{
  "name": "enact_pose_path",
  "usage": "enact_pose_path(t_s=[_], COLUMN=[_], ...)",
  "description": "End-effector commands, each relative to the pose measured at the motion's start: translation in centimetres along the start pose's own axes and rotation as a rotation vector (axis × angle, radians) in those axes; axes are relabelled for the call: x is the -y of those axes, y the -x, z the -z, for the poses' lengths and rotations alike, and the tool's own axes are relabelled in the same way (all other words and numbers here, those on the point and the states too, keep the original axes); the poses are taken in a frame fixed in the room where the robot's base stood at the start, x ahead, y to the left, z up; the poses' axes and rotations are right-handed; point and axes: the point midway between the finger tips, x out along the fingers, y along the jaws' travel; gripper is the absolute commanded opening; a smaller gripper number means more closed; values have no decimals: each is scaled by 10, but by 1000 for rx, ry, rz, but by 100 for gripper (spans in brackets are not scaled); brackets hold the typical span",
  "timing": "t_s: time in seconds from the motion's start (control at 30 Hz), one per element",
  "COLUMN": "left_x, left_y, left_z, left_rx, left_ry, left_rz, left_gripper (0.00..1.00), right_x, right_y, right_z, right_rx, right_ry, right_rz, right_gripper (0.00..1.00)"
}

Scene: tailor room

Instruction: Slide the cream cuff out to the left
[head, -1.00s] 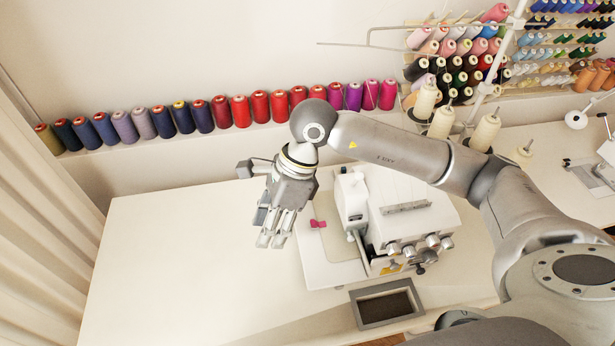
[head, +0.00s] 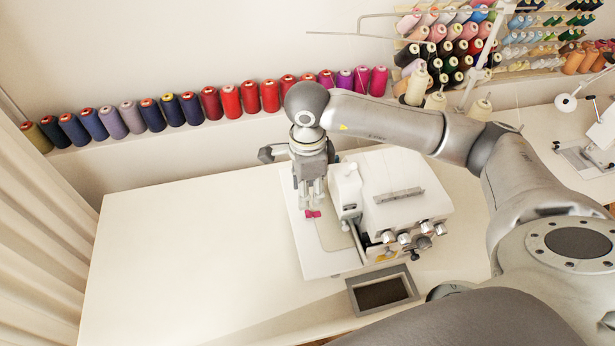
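A pale cream patch (head: 334,235), which looks like the cuff, lies on the white bed of the sewing machine (head: 400,205), left of the machine's head. It hardly stands out from the bed, and its edges are hard to make out. A small pink piece (head: 313,214) lies at its far left. My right gripper (head: 312,204) points down over the pink piece, with its fingertips close to it. I cannot tell whether they touch it or how far apart they are. My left gripper is not in view.
The white table (head: 190,245) is clear left of the machine. A grey-framed tray (head: 381,289) lies in front of the machine. A row of thread spools (head: 230,101) stands on a ledge behind. Cream cones (head: 417,84) stand behind my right arm.

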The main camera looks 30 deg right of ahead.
Motion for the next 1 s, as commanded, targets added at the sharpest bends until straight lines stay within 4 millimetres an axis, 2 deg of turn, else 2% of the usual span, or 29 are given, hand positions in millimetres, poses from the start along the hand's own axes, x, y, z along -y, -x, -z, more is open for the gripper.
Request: enact_pose_path(t_s=[0.2,0.43,0.6,0.87,1.0], left_x=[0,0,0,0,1], left_y=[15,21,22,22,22], left_z=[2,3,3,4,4], left_rx=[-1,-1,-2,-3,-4], left_ry=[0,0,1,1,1], left_rz=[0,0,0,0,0], left_gripper=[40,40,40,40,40], right_x=[-1,-1,0,0,0], right_y=[-40,-69,-77,-78,-78], right_z=[0,0,0,0,0], right_rx=[-1,0,0,0,0], right_ry=[-1,0,1,1,1], right_rz=[-6,-3,0,0,0], right_gripper=[39,39,39,39,21])
